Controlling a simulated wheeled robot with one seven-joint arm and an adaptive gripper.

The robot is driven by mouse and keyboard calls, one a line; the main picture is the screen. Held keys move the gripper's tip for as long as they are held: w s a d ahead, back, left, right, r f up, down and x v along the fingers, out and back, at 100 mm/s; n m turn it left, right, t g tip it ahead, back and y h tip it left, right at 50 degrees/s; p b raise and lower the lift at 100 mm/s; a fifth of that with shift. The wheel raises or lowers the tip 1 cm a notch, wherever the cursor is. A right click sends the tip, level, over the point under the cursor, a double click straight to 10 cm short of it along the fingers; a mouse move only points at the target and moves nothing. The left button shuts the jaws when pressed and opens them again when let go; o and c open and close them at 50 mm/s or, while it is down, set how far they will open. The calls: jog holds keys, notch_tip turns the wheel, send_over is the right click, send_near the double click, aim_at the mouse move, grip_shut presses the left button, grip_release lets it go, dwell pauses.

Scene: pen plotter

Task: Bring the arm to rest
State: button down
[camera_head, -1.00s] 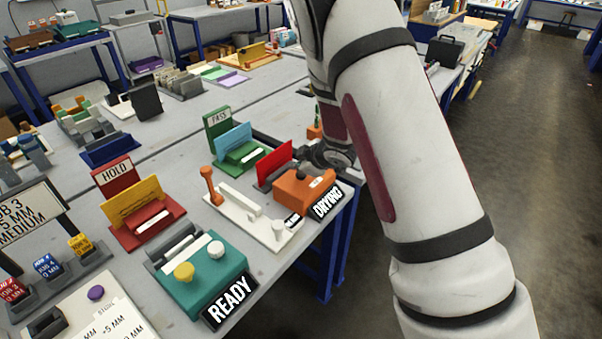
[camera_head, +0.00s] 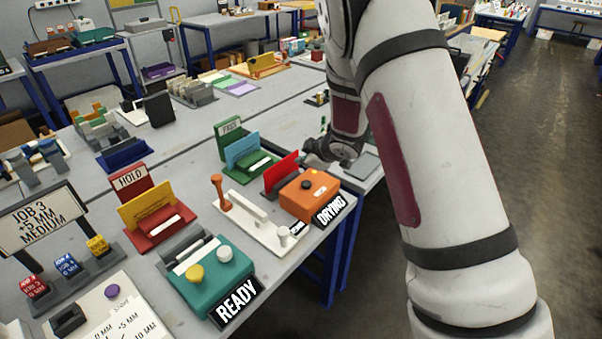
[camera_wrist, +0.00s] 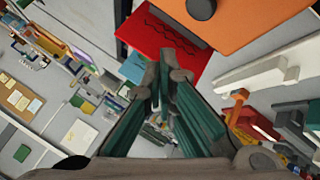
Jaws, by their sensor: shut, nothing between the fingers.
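In the head view the wrist end is beside the orange DRYING box (camera_head: 308,196), and the fingers are not clear there. In the wrist view the orange box (camera_wrist: 245,20) and a red panel with a dark wavy line (camera_wrist: 160,45) lie beyond the fingertips. I cannot tell whether the fingers touch anything.
On the table are a teal READY box (camera_head: 215,285), a white plate with an orange lever (camera_head: 255,210), a red HOLD stand (camera_head: 155,235) and a green PASS stand (camera_head: 232,140). The floor (camera_head: 545,150) to the right is clear.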

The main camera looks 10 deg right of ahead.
jog(key=s+d+r+m+h, duration=0.1)
jog(key=s+d+r+m, duration=0.2)
jog(key=r, duration=0.4)
jog(key=s+d+r+m+h, duration=0.1)
jog(key=s+r+m+h, duration=0.1)
jog(key=s+r, duration=0.35)
jog(key=s+d+r+m+h, duration=0.1)
jog(key=s+d+r+m, duration=0.25)
jog(key=r, duration=0.45)
jog(key=s+a+r+m+g, duration=0.1)
jog(key=s+a, duration=0.1)
jog(key=s, duration=0.8)
jog(key=s+a+r+m+g, duration=0.1)
jog(key=s+a, duration=0.1)
jog(key=s, duration=0.8)
jog(key=s+a+r+m+g+y, duration=0.1)
jog(key=s+a+m, duration=0.1)
jog(key=s, duration=0.7)
jog(key=shift+s+a+r+g, duration=0.3)
jog(key=shift+s+r+g, duration=0.05)
jog(key=shift+s+g, duration=0.05)
